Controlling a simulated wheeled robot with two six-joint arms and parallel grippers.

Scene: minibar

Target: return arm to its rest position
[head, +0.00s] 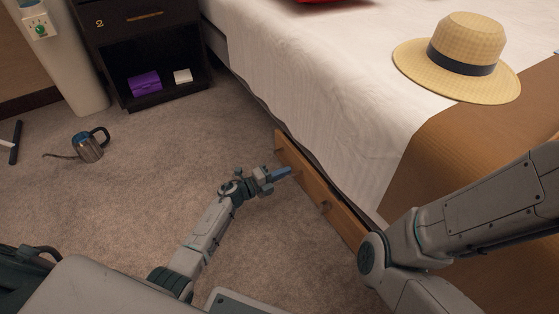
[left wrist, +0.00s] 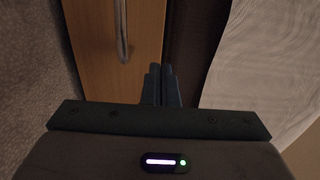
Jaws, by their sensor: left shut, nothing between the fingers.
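My left gripper (head: 281,173) is in the middle of the head view, low over the carpet at the side of the bed. Its fingers point at the wooden drawer front (head: 318,193) under the bed. In the left wrist view the two fingers (left wrist: 162,84) are together with nothing between them, in front of the drawer's edge. The drawer front shows there with a metal handle (left wrist: 122,30). My right arm (head: 470,218) comes in from the right over the bed's corner; its gripper is out of the picture.
The bed (head: 310,75) with its white cover fills the upper right, and a straw hat (head: 467,50) lies on it. A kettle (head: 90,148) rests on the carpet at the left. A dark nightstand (head: 118,60) stands at the back.

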